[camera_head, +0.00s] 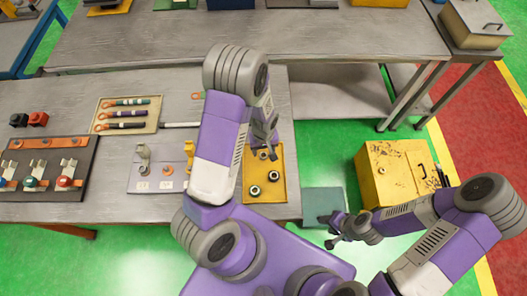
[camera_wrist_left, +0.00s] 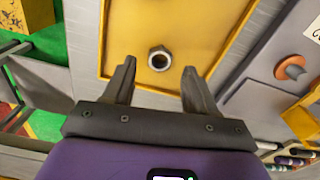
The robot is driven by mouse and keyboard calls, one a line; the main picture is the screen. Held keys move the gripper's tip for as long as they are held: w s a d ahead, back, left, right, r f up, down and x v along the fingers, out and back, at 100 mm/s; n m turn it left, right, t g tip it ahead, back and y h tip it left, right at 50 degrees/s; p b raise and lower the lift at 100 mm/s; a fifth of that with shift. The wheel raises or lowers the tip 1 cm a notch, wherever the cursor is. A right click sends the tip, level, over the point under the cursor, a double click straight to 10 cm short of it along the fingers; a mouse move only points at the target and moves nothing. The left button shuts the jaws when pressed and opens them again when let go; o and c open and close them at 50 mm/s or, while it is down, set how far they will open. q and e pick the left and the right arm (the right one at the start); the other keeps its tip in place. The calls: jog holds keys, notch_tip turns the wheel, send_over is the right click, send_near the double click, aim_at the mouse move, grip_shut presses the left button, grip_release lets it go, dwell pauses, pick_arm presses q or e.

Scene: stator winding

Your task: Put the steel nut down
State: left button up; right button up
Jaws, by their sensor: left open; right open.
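A steel nut (camera_wrist_left: 160,59) lies flat in the yellow tray (camera_wrist_left: 119,62), seen in the left wrist view just ahead of and between the fingertips. My left gripper (camera_wrist_left: 159,73) is open, with nothing gripped; its fingers are apart from the nut. In the head view my left gripper (camera_head: 263,152) hangs over the back part of the yellow tray (camera_head: 281,194). Two nuts (camera_head: 273,176) (camera_head: 255,191) show in that tray, in front of the gripper. My right gripper (camera_head: 336,230) is open and empty, low beside the table's right side.
A fixture (camera_head: 42,168) is at far left. A yellow cabinet (camera_head: 384,160) stands on the floor at right.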

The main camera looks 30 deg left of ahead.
pick_arm(q)
notch_tip(320, 180, up, 9)
jog(key=shift+r+p, duration=0.2)
jog(key=shift+p, duration=0.25)
dwell(0.3)
